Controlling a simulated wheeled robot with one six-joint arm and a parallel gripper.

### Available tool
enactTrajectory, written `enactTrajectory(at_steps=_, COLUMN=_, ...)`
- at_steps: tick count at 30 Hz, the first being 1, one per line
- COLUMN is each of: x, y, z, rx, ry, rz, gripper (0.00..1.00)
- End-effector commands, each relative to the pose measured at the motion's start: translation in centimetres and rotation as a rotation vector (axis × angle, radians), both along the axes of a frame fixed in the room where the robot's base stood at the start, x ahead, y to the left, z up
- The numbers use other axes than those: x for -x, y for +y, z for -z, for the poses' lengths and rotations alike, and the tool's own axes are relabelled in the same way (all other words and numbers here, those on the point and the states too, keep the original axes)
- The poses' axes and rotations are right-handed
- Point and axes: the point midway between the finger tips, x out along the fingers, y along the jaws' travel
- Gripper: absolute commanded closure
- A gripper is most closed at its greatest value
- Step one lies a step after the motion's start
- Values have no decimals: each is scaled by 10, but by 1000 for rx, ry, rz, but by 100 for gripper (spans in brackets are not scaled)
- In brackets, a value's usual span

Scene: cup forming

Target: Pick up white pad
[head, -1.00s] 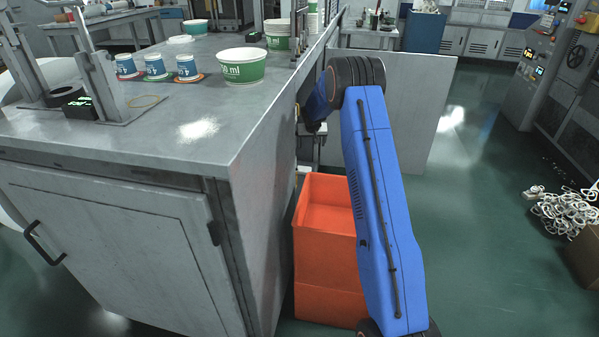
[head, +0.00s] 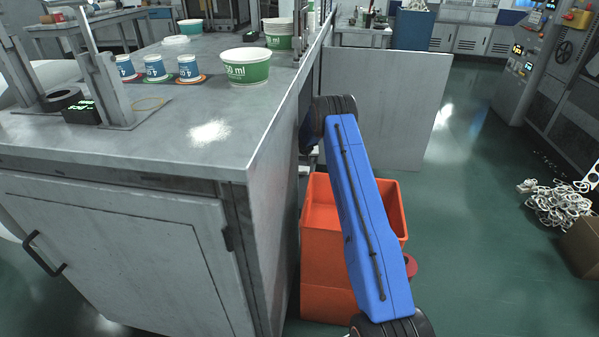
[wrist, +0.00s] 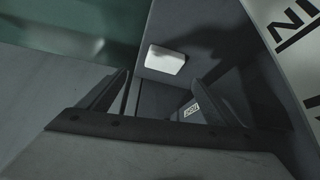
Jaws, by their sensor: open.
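The white pad (wrist: 165,60) shows in the wrist view as a small, pale, rounded block on a dark grey surface, just above the middle of the picture. My gripper (wrist: 160,80) is open, with its two dark fingers apart and nothing visible between them. The pad lies beyond the fingertips, roughly in line with the gap between them. I cannot tell the exact distance. In the head view my gripper and the pad are hidden behind the metal bench and my arm.
A grey metal bench (head: 150,150) fills the left, with a green-and-white tub (head: 246,68) and small blue cups on top. Orange crates (head: 322,245) stand beside it, partly behind my arm. A pale panel (head: 390,105) stands beyond.

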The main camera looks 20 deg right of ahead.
Motion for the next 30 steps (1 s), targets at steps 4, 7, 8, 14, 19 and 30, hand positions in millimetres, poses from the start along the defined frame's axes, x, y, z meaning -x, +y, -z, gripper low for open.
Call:
enactTrajectory(at_steps=4, x=0, y=-1, z=1, rx=0, ry=1, rz=0, gripper=15)
enactTrajectory(at_steps=7, x=-2, y=-2, z=7, rx=0, ry=2, rz=1, gripper=15)
enactTrajectory(at_steps=8, x=-4, y=-2, z=10, rx=0, ry=2, rz=1, gripper=15)
enactTrajectory(at_steps=14, x=-18, y=-8, z=33, rx=0, ry=2, rz=1, gripper=15)
enactTrajectory(at_steps=19, x=-29, y=-12, z=49, rx=0, ry=1, rz=0, gripper=15)
enactTrajectory(at_steps=30, x=-39, y=-16, z=66, rx=0, ry=2, rz=1, gripper=15)
